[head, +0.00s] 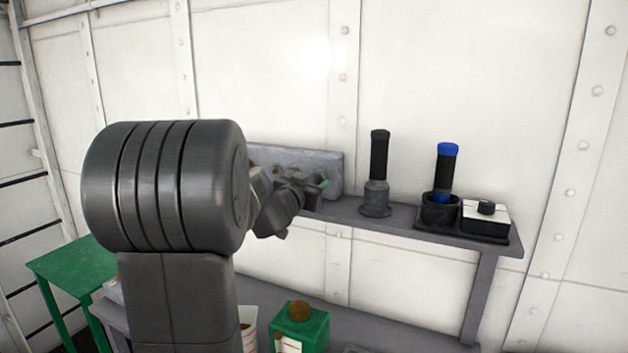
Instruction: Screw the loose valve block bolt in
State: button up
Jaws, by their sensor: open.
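The grey valve block (325,166) stands on the back of the grey bench, against the white riveted wall. My arm hides its left part. A small brownish spot, perhaps a bolt head (276,168), shows on its front face just above my wrist. I cannot tell whether it is the loose bolt. My gripper (320,187) is in front of the block's right half, fingers pointing right and toward the block. It is open, and I see nothing between its fingers. Whether it touches the block cannot be told.
On the bench (400,216), right of the block, stand a black-handled tool (377,175), a blue-and-black-handled tool (444,174) in a dark cup, and a black-and-white box (486,218) with a knob. Below are a green canister (301,328) and, left, a green table (72,262).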

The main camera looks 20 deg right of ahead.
jog(key=shift+x, duration=0.8)
jog(key=shift+c, duration=0.4)
jog(key=c, duration=0.9)
jog(key=shift+m, duration=0.8)
jog(key=o, duration=1)
jog(key=shift+s+a, duration=0.1)
jog(key=b+v, duration=0.1)
jog(key=v, duration=1.2)
jog(key=shift+s+a, duration=0.25)
jog(key=shift+s, duration=0.05)
